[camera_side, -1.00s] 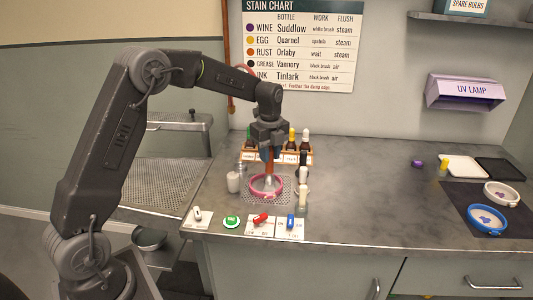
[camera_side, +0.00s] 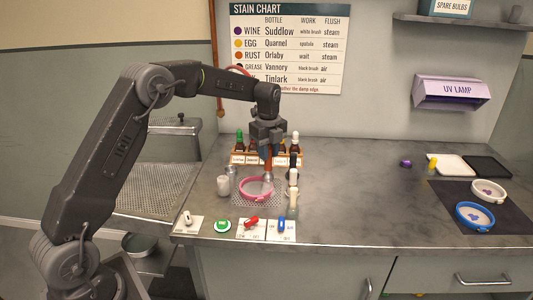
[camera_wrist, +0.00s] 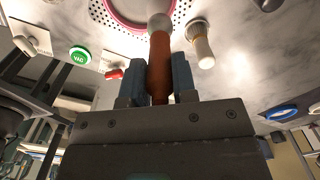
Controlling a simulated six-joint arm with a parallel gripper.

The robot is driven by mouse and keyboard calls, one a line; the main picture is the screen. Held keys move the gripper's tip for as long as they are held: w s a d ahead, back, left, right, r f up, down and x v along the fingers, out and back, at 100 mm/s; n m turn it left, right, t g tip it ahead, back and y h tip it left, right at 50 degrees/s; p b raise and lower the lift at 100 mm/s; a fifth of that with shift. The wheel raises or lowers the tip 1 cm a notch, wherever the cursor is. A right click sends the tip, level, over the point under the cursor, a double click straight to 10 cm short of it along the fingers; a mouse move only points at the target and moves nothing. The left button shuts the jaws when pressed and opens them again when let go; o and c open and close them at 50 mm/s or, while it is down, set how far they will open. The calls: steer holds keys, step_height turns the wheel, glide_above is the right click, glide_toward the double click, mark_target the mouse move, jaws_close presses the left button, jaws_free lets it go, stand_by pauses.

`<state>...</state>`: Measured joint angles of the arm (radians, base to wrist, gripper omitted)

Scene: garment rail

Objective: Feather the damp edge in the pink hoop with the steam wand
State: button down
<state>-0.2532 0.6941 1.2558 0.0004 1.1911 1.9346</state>
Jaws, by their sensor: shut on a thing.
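My gripper (camera_side: 268,148) is shut on the steam wand (camera_side: 268,163), which points down with an orange-brown handle and a grey head. In the wrist view the wand (camera_wrist: 159,68) stands between my blue fingers (camera_wrist: 167,78). The pink hoop (camera_side: 257,197) lies on a perforated plate at the middle of the counter. The wand's head is at the hoop's back right rim in the side view. In the wrist view the head overlaps the edge of the pink hoop (camera_wrist: 122,20); I cannot tell whether it touches. The damp edge cannot be made out.
A bottle rack (camera_side: 252,161) stands behind the hoop, a white jar (camera_side: 223,186) to its left. Upright tools (camera_side: 293,175) stand close on its right. Switches and a green button (camera_side: 222,226) line the front. Blue (camera_side: 475,228) and white (camera_side: 489,200) hoops lie far right; the counter between is clear.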

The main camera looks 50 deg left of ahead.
steer(key=shift+w+a, duration=0.2)
steer(key=shift+w, duration=0.15)
steer(key=shift+r, duration=0.1)
steer(key=shift+r, duration=3.45)
